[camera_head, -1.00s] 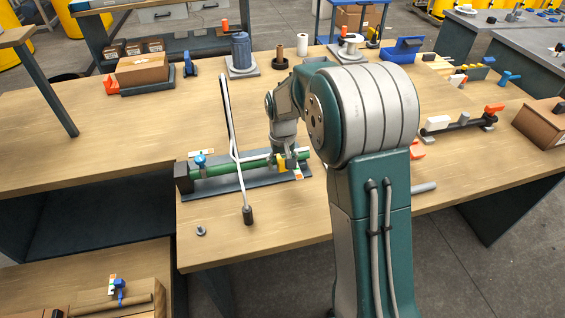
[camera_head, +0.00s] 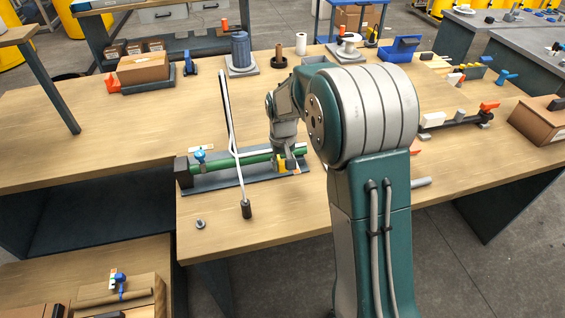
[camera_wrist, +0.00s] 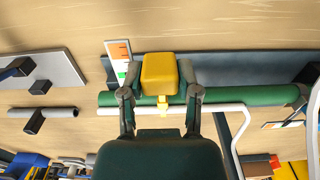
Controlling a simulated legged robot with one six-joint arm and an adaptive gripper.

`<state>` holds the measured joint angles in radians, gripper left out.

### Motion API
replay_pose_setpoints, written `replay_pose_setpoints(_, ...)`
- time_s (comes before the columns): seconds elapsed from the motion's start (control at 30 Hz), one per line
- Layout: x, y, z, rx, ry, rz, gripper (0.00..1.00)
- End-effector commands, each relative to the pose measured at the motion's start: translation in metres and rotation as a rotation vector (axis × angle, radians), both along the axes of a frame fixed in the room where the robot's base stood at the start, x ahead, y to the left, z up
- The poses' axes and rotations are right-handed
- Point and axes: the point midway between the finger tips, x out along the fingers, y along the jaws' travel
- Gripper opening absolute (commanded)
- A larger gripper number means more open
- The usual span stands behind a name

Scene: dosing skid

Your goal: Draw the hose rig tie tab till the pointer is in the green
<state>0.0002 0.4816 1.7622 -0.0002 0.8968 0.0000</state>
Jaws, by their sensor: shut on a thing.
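The hose rig holds a green hose (camera_head: 232,165) lying along a grey base (camera_head: 225,184). The yellow tie tab (camera_wrist: 160,73) stands at the hose in the wrist view, between my two fingers. My gripper (camera_wrist: 160,92) is shut on it; in the head view my gripper (camera_head: 285,167) is at the right part of the hose. A scale card (camera_wrist: 119,60) with orange, white and green bands lies beside the tab in the wrist view, partly behind a finger. I cannot make out where the pointer stands on it.
A bent white rod with a black grip (camera_head: 246,209) crosses the rig left of my gripper. A small bolt-like piece (camera_head: 200,224) lies in front. The bench's front edge is bare.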

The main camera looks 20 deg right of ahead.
Motion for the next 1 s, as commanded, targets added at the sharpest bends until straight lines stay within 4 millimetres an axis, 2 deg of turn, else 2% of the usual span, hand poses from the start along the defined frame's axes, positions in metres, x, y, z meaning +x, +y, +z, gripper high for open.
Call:
replay_pose_setpoints(0.13, -0.001, 0.000, -0.002, 0.001, 0.005, 0.000, 0.00)
replay_pose_setpoints(0.17, -0.001, 0.000, -0.002, 0.001, 0.005, 0.000, 0.56)
replay_pose_setpoints(0.2, -0.001, 0.000, -0.002, 0.001, 0.005, 0.000, 0.74)
replay_pose_setpoints(0.23, -0.001, 0.000, -0.002, 0.001, 0.004, 0.000, 0.77)
replay_pose_setpoints(0.67, 0.000, 0.000, 0.004, 0.000, -0.001, 0.000, 0.77)
replay_pose_setpoints(0.77, 0.000, 0.000, 0.016, 0.000, -0.002, 0.000, 0.77)
replay_pose_setpoints(1.0, 0.001, 0.001, 0.066, 0.000, -0.003, 0.000, 0.77)
